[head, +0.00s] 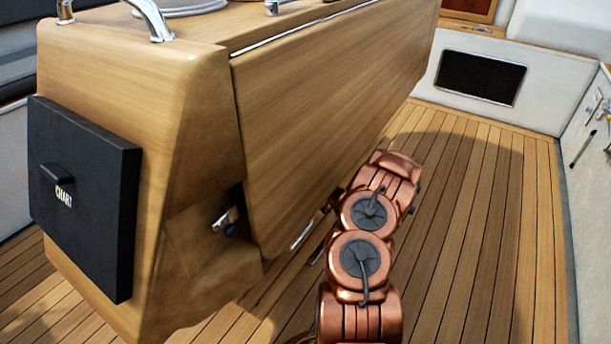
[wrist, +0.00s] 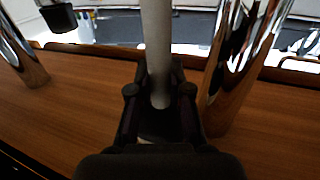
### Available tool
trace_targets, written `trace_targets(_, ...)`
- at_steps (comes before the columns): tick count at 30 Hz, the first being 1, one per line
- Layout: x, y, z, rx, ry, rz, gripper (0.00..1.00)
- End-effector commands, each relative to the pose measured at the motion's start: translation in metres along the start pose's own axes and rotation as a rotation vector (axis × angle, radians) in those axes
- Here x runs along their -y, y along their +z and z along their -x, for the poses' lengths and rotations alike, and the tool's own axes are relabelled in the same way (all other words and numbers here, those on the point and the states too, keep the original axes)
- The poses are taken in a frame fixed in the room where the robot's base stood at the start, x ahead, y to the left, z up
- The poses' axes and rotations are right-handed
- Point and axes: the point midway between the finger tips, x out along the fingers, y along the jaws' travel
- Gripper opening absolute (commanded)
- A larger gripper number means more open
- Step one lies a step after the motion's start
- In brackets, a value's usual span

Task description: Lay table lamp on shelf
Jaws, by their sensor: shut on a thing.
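In the wrist view my gripper (wrist: 160,97) is shut on an upright pale grey post (wrist: 157,45), which looks like the stem of the table lamp. The post's top runs out of the picture and its lower end is hidden between the fingers. A brown wooden surface (wrist: 60,105) lies beneath and to both sides; I cannot tell whether it is the shelf. In the head view my gripper and the lamp do not show; my copper arm reaches toward the folded wooden table leaf.
A chrome post (wrist: 240,65) stands close to my gripper's right, another chrome post (wrist: 20,55) at the left. In the head view the wooden pedestal (head: 190,140) bears a black box (head: 85,195) marked CHART, and a table leaf (head: 320,110). The plank floor (head: 480,230) is clear at right.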

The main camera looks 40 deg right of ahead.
Motion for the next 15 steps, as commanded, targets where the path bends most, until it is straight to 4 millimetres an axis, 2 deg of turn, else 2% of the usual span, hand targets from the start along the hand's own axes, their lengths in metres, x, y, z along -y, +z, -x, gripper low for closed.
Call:
trace_targets(2, -0.0009, 0.0004, 0.0004, -0.001, 0.001, 0.0, 0.0)
trace_targets(3, -0.0012, 0.0015, 0.0006, 0.0, 0.002, 0.0, 0.19)
trace_targets(10, -0.0021, 0.0017, 0.0012, 0.0, 0.003, 0.0, 0.43)
trace_targets(15, -0.0024, 0.0018, 0.0015, 0.0, 0.004, 0.0, 0.43)
